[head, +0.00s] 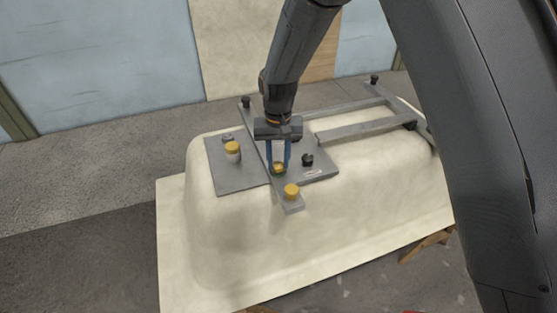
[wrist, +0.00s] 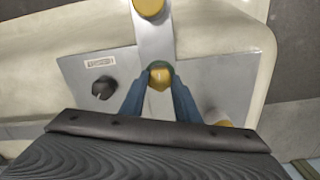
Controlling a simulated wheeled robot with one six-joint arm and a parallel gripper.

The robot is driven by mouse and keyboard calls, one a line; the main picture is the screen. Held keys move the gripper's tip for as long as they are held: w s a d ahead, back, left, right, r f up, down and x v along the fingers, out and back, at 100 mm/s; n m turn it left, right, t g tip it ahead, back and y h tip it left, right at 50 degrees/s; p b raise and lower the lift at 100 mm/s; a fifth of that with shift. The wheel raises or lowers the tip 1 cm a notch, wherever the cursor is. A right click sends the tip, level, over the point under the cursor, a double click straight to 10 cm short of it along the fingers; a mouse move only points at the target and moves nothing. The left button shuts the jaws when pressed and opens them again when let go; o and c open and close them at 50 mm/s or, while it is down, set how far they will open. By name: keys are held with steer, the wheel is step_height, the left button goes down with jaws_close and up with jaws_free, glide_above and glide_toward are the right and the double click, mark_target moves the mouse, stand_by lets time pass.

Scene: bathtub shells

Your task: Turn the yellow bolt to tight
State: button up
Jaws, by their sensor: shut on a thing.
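The yellow bolt (head: 279,168) stands on the grey metal bar (head: 293,207) that crosses the grey plate (head: 229,176). In the wrist view the bolt (wrist: 158,79) shows its yellow head between the blue fingertips, with a dark green edge around it. My gripper (head: 279,166) points down from above, and its two blue fingers are shut on the bolt from both sides. In the wrist view my gripper (wrist: 160,76) hides the lower part of the bolt. I cannot tell how tight the bolt is.
A yellow knob (head: 292,190) sits at the bar's near end. A yellow-capped white cylinder (head: 233,151) stands left on the plate, a black knob (head: 307,159) right. All rest on an upturned cream tub shell (head: 225,235). A grey frame (head: 352,131) extends right.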

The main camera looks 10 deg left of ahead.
mark_target(279, 164)
steer(key=shift+w, duration=0.1)
steer(key=o, duration=1.1)
steer(key=shift+c, duration=0.2)
steer(key=shift+r+b, duration=1.1)
steer(key=shift+r, duration=2.85)
steer(key=shift+d, duration=0.1)
steer(key=s+d+r+m, duration=0.1)
steer(key=s+d, duration=0.4)
steer(key=d, duration=0.5)
steer(key=s+d+r+m+t, duration=0.1)
steer(key=s+d, duration=0.5)
steer(key=d, duration=0.5)
steer(key=s+d+r+m, duration=0.1)
steer(key=s+d, duration=0.4)
steer(key=d, duration=0.6)
steer(key=shift+s+d, duration=0.15)
steer(key=shift+s, duration=0.1)
